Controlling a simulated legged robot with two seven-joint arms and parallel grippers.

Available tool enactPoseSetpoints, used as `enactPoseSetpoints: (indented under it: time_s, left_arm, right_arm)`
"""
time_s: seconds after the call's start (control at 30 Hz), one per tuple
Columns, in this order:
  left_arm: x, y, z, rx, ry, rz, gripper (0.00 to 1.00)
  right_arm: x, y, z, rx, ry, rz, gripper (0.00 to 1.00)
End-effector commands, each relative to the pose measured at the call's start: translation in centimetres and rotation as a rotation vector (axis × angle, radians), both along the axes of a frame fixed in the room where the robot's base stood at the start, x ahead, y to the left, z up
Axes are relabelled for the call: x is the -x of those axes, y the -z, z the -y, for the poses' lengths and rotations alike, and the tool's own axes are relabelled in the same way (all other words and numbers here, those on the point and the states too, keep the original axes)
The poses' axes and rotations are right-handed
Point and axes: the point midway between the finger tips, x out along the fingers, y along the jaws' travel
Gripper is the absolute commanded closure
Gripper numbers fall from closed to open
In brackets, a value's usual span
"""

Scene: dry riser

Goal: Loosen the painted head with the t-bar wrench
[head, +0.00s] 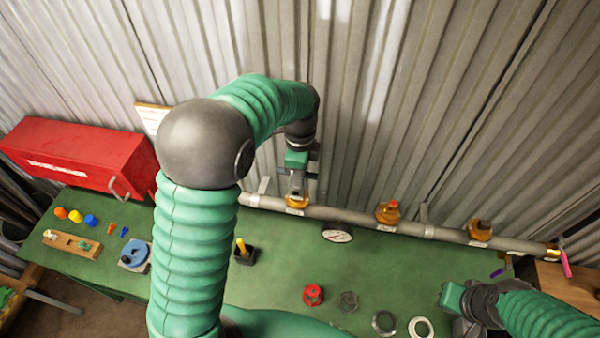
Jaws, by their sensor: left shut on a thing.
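A grey pipe (350,217) runs along the back of the green bench and carries several brass-coloured heads. My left gripper (297,185) reaches over from above and is shut on the t-bar wrench, which is small and mostly hidden by the fingers. It is right above the leftmost head (297,202); I cannot tell whether the wrench is seated on it. The middle head (388,211) has an orange-red top. Another head (480,230) is farther right. I cannot tell for sure which one is painted. My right gripper (453,312) is low at the right, its fingers unclear.
A red box (75,155) stands at the left. A gauge (337,233) is by the pipe. A red wheel (313,294) and several rings lie on the green bench (290,265). Small coloured parts, a wooden block (72,243) and a blue item (134,254) lie left. A corrugated wall is behind.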

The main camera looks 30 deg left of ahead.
Motion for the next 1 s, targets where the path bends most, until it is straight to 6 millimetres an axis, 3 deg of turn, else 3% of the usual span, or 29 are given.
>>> enactPoseSetpoints:
  time_s: [0.23,0.5,0.8,0.97,1.0]
  left_arm:
    - [0.0,0.3,0.0,0.000,-0.017,0.000,1.00]
    - [-0.3,0.1,-0.1,-0.001,-0.466,0.000,1.00]
    - [-0.3,0.2,-0.2,0.000,-0.514,0.002,1.00]
    - [-0.4,-0.1,-0.3,-0.002,-0.785,-0.001,1.00]
    - [-0.4,0.3,-0.3,-0.001,-0.791,0.000,1.00]
  right_arm:
    - [0.0,0.1,0.0,0.000,0.000,0.000,1.00]
    - [0.0,-2.1,0.0,0.000,0.000,0.000,1.00]
    - [0.0,-2.0,0.0,0.000,0.000,0.000,1.00]
    - [0.0,-3.6,0.0,0.000,0.000,0.000,1.00]
    - [0.0,-3.2,0.0,0.000,0.000,0.001,1.00]
